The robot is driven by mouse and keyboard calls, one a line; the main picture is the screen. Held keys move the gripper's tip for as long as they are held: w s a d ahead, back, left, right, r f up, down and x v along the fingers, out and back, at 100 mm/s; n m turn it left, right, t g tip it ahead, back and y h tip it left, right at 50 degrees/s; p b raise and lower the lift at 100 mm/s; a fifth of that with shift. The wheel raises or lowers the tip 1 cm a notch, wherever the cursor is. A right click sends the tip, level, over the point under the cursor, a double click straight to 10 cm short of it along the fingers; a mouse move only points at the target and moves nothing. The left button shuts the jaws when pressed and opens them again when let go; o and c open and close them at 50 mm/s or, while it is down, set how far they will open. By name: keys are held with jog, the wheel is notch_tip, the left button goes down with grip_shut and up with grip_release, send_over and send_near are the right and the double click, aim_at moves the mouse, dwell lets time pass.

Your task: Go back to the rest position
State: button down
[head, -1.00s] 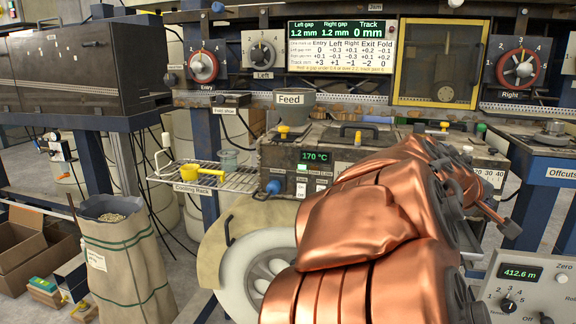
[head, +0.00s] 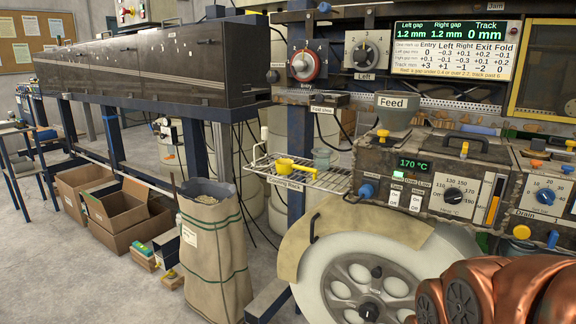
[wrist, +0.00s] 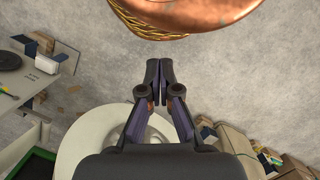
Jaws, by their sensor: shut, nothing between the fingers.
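My gripper (wrist: 158,73) shows in the wrist view with its two dark fingers together and nothing between them. It hangs over bare grey floor and the rim of a pale round thing. A copper-coloured part of my own arm shows at the top of the wrist view and at the lower right of the head view. The gripper itself is outside the head view.
The machine has a large white wheel (head: 366,285) and a cooling rack (head: 300,174) with a yellow ladle (head: 296,167). A sack (head: 214,250) and cardboard boxes (head: 122,215) stand on the floor at left. Open floor (head: 60,285) lies at the lower left.

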notch_tip(320, 180, up, 24)
jog(key=s+p, duration=0.2)
jog(key=p, duration=2)
jog(key=shift+a+f, duration=0.15)
jog(key=shift+a, duration=0.1)
